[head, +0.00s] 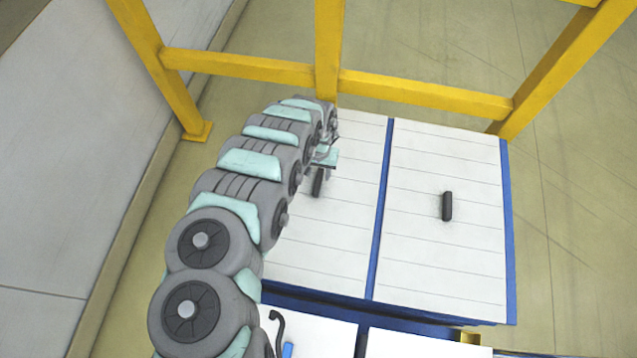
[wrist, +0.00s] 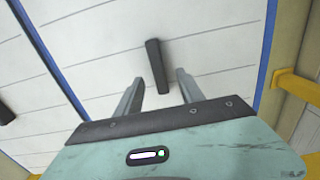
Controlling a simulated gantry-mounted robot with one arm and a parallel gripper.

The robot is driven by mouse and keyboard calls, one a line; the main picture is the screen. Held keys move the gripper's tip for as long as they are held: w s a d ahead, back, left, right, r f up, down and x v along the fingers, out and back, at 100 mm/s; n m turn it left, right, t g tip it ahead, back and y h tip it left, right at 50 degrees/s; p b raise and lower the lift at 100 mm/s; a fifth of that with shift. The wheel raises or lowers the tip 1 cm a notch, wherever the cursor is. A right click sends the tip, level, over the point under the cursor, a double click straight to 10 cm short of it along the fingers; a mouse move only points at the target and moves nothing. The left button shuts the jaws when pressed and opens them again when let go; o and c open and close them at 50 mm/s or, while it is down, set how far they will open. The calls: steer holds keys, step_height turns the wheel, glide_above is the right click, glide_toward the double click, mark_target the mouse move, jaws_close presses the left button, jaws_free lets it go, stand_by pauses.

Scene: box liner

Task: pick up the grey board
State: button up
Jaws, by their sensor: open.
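A dark grey board (wrist: 155,62), a small narrow bar, lies on a white slatted panel in the wrist view. My gripper (wrist: 160,78) is open and empty, its two fingers apart on either side of the board's near end. I cannot tell how high the fingers are above the panel. In the head view my gripper (head: 326,160) is over the left white panel, with the dark board (head: 318,183) just below it, partly hidden. A second similar dark grey bar (head: 447,206) lies on the right panel; it shows at the left edge of the wrist view (wrist: 5,114).
A blue divider (head: 379,215) separates the two white panels, and a blue edge (head: 509,230) runs along the right side. Yellow frame beams (head: 425,93) stand behind the panels. A dark hooked object (head: 277,330) lies on the front surface.

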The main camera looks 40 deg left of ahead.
mark_target(318, 181)
steer(key=f+b, duration=0.2)
steer(key=f, duration=0.3)
steer(key=shift+s+d+f+b, duration=0.2)
steer(key=shift+d+b, duration=0.1)
steer(key=shift+b, duration=0.1)
steer(key=shift+r, duration=0.15)
steer(key=shift+c, duration=0.3)
jaws_close()
stand_by(0.5)
